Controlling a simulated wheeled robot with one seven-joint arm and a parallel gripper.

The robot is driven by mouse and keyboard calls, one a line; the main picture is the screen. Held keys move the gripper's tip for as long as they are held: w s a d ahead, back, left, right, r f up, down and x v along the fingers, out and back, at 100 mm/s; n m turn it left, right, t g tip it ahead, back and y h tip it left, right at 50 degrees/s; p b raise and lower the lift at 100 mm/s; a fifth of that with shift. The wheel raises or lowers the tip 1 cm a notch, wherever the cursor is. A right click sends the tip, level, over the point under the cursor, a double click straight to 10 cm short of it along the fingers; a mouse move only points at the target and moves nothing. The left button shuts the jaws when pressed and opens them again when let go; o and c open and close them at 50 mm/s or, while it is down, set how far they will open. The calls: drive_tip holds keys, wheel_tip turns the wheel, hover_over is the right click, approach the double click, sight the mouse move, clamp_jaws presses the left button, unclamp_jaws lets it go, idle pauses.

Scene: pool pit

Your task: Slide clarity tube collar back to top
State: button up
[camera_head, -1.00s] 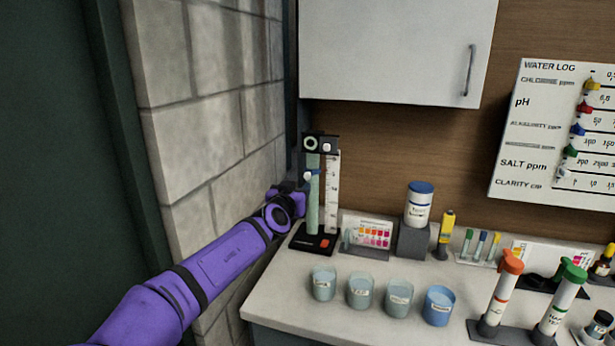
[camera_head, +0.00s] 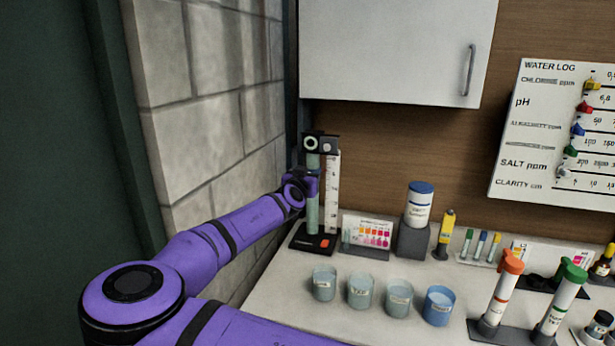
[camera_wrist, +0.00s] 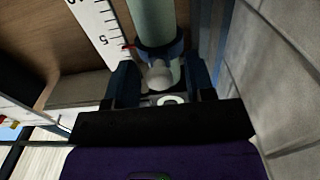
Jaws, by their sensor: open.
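The clarity tube (camera_head: 312,212) is a pale green upright cylinder on a black base (camera_head: 313,243) beside a white scale (camera_head: 332,190). In the wrist view the tube (camera_wrist: 153,18) carries a dark blue collar (camera_wrist: 160,50) with a pale round knob (camera_wrist: 158,75) facing me. In the head view my gripper (camera_head: 310,184) hides the collar.
A block wall (camera_head: 240,130) stands close on the left. A white cabinet (camera_head: 395,50) hangs above. Several cups (camera_head: 360,291) stand in front on the counter, and a colour card (camera_head: 368,232) and a white jar (camera_head: 418,205) stand to the right.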

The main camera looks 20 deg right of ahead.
sight(311, 158)
clamp_jaws()
drive_tip(key=shift+r, duration=2.2)
unclamp_jaws()
drive_tip(key=v, duration=1.1)
